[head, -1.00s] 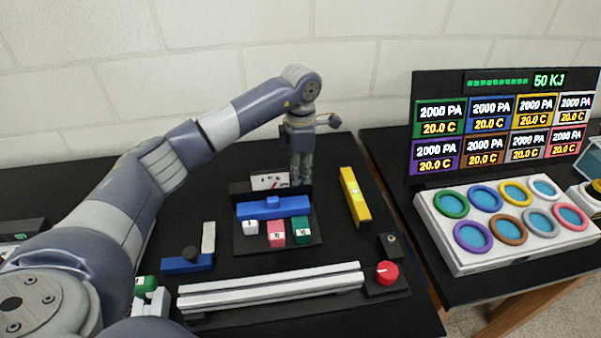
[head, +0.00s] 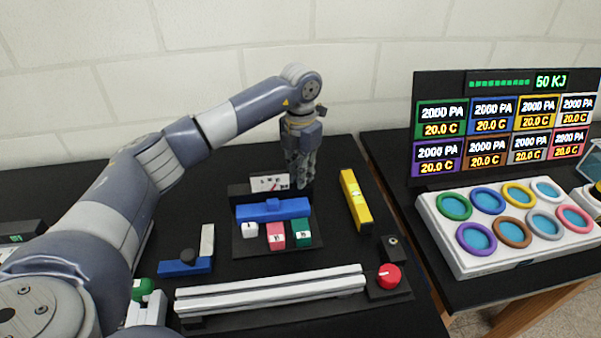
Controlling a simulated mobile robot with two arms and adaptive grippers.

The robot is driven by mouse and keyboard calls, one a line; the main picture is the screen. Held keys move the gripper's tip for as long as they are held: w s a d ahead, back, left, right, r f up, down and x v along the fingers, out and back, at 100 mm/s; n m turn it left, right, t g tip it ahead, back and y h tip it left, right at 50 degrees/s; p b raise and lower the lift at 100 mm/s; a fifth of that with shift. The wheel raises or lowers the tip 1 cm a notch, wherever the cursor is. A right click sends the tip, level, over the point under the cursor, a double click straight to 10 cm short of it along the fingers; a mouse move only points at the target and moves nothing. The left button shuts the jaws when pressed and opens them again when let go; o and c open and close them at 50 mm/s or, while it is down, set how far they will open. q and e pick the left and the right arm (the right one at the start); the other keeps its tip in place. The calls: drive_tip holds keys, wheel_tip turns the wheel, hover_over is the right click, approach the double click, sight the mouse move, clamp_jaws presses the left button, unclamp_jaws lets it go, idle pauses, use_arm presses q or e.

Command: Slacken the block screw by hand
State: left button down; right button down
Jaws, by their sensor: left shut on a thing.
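My left gripper (head: 299,178) points down at the back right corner of a black block holder (head: 245,249). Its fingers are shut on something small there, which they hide. From its place this is the block screw, but I cannot see its head or thread. The holder carries a blue bar (head: 250,212) with a small raised block in its middle. White (head: 249,230), pink (head: 275,236) and green (head: 301,232) blocks sit in front of the bar. A white card (head: 268,183) with dark marks stands behind it. My right gripper is out of view.
A yellow bar (head: 355,200) lies right of the holder. White extrusion rails (head: 270,292) and a red knob (head: 389,276) are in front. A display and a tray of coloured rings (head: 455,255) stand right.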

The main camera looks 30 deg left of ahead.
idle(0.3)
use_arm(q)
drive_tip(key=c, duration=1.5)
unclamp_jaws()
wheel_tip(320, 180, up, 12)
drive_tip(key=shift+f, duration=0.1)
